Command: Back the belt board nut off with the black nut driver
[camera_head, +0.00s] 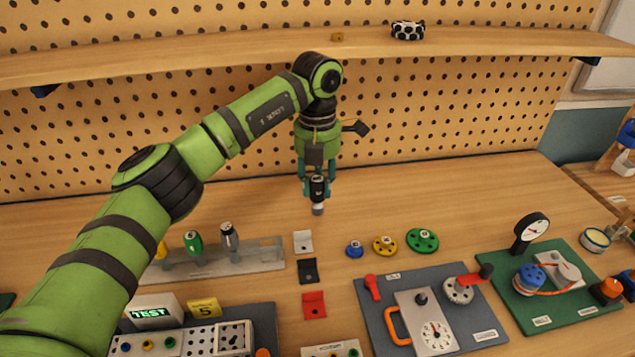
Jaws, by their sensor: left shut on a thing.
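My left gripper (317,184) is shut on the black nut driver (318,191). It holds the driver upright, with its grey socket end pointing down, over the back middle of the table. The green belt board (567,314) lies at the right. It carries a blue pulley (530,278), a grey plate with a round pale part (567,270), an orange belt and a black-rimmed dial (531,227). The belt board nut is too small to make out for certain. The driver is well to the left of this board and apart from it. My right gripper is not in view.
A grey rack (262,257) at the left holds several other drivers. Blue, yellow and green discs (422,241) and small coloured plates lie mid-table. A shelf (200,49) runs above the table.

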